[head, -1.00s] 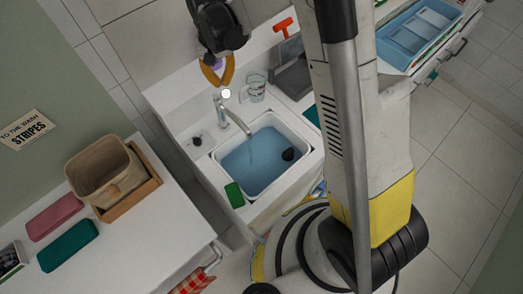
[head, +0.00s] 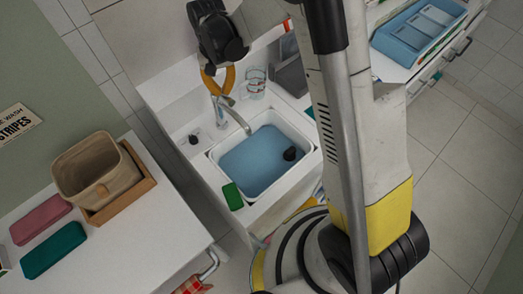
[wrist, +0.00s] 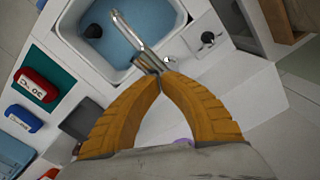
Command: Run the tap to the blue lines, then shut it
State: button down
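The tap (head: 220,115) stands behind a white basin (head: 250,199), its spout reaching over the basin. Bluish water (head: 248,166) stands in the basin. I make out no stream from the spout now, and no blue lines. My gripper (head: 221,94) is at the top of the tap, its orange fingers bowed and their tips together. In the wrist view the fingertips (wrist: 161,77) are at the lever end of the metal tap (wrist: 142,42). Whether they touch it I cannot tell; the fingers partly hide it.
A glass (head: 256,84) stands right of the tap. A black object (head: 290,153) is in the basin at its right side. A green block (head: 232,196) lies on the front-left rim. A counter with a woven basket (head: 98,172) is to the left.

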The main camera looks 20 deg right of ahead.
notch_tip(320, 180, up, 7)
jog(key=p, duration=0.3)
jog(key=shift+f, duration=0.2)
dwell(0.3)
jog(key=shift+s+d+b, duration=0.15)
jog(key=shift+s+b, duration=0.05)
jog(key=shift+b, duration=0.1)
jog(key=s+d+f+t+b, duration=0.2)
jog(key=s+d+b, duration=0.1)
jog(key=s+b, duration=0.3)
jog(key=s+d+f+n+t+b, duration=0.1)
jog(key=s+d+f+t+b, duration=0.1)
jog(key=s+d+b, duration=0.2)
jog(key=s+d+f+t+b, duration=0.2)
jog(key=s+d+t+b, duration=0.1)
jog(key=s+b, duration=0.7)
jog(key=shift+s+d+f, duration=0.2)
jog(key=shift+d+f, duration=0.05)
jog(key=shift+d, duration=0.35)
